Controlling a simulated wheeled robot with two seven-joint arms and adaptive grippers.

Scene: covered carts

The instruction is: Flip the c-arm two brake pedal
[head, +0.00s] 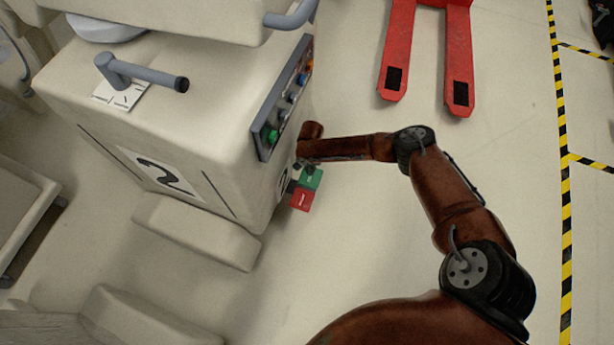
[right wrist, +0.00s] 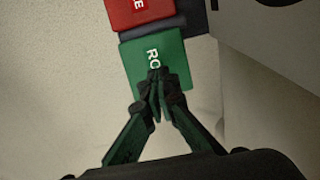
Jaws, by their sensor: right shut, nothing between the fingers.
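The cart marked 2 (head: 160,172) is the covered c-arm two, at the left of the head view. Its brake pedal sticks out low at its right side, with a green part (head: 311,178) and a red part (head: 301,200). The right wrist view shows the green part (right wrist: 170,58) with white letters and the red part (right wrist: 140,10) beyond it. My right gripper (right wrist: 157,75) is shut and empty, its fingertips over the near half of the green part. I cannot tell whether they touch it. In the head view my right gripper (head: 308,166) is small and partly hidden. My left gripper is not in view.
A control panel with coloured buttons (head: 283,98) is on the cart's right face, above the pedal. A red pallet-jack fork (head: 459,60) lies at the top. Yellow-black floor tape (head: 564,200) runs down the right. The floor right of the cart is otherwise clear.

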